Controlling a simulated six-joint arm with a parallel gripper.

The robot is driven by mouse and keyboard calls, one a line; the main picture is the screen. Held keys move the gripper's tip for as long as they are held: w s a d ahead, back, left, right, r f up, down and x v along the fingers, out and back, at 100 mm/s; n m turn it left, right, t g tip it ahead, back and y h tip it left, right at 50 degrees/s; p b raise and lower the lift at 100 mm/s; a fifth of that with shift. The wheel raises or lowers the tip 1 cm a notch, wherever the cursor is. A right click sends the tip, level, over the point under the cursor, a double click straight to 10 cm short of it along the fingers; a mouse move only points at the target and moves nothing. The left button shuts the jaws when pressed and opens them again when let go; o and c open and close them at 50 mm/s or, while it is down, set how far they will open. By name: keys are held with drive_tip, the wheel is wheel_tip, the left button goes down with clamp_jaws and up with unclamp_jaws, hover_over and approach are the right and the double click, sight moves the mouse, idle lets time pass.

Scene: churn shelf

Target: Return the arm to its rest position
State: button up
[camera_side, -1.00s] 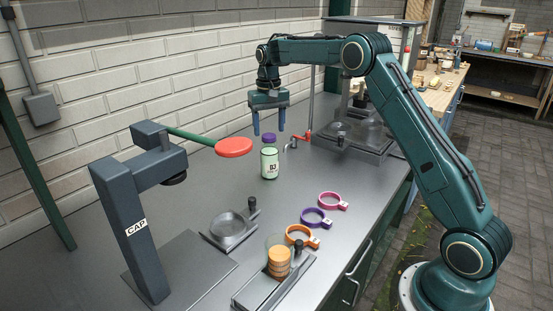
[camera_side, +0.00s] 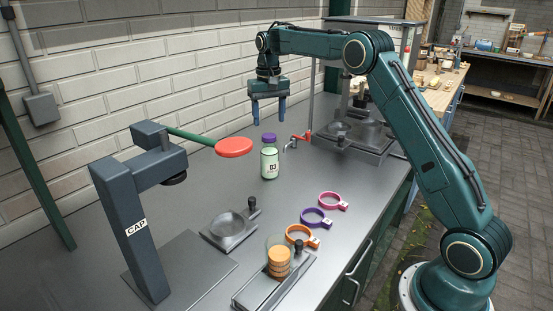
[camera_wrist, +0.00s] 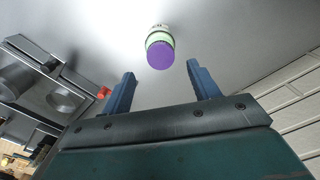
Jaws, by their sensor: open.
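My gripper (camera_side: 268,113) is open and empty in the side view. It hangs pointing down above the steel bench (camera_side: 215,165), near the wall. A pale green bottle (camera_side: 269,162) with a purple cap and a "B3" label stands upright on the bench below the gripper. In the wrist view the two blue fingers (camera_wrist: 158,85) are apart with nothing between them. The bottle's purple cap (camera_wrist: 160,55) shows beyond the fingertips, clear of both.
A round dish (camera_side: 228,225), coloured rings (camera_side: 316,217) and a holder of orange discs (camera_side: 279,262) lie in front. A brick wall runs behind.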

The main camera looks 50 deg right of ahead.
drive_tip(key=shift+s+a+r, duration=0.3)
drive_tip(key=shift+a+r, duration=0.05)
drive_tip(key=shift+r, duration=0.15)
drive_tip(key=s+a+r+n+t, duration=0.1)
drive_tip(key=s+a+r+n, duration=0.1)
drive_tip(key=s+a+r, duration=0.45)
drive_tip(key=s+a+r+n+t, duration=0.15)
drive_tip(key=s+a+r, duration=0.25)
drive_tip(key=s, duration=0.6)
drive_tip(key=s+a+f+n+t, duration=0.1)
drive_tip(key=s+a+f, duration=0.2)
drive_tip(key=s, duration=0.7)
drive_tip(key=s+a+f+n+t, duration=0.1)
drive_tip(key=s+a+f+t, duration=0.1)
drive_tip(key=s, duration=0.9)
drive_tip(key=shift+a+f, duration=0.4)
drive_tip(key=shift+f, duration=0.25)
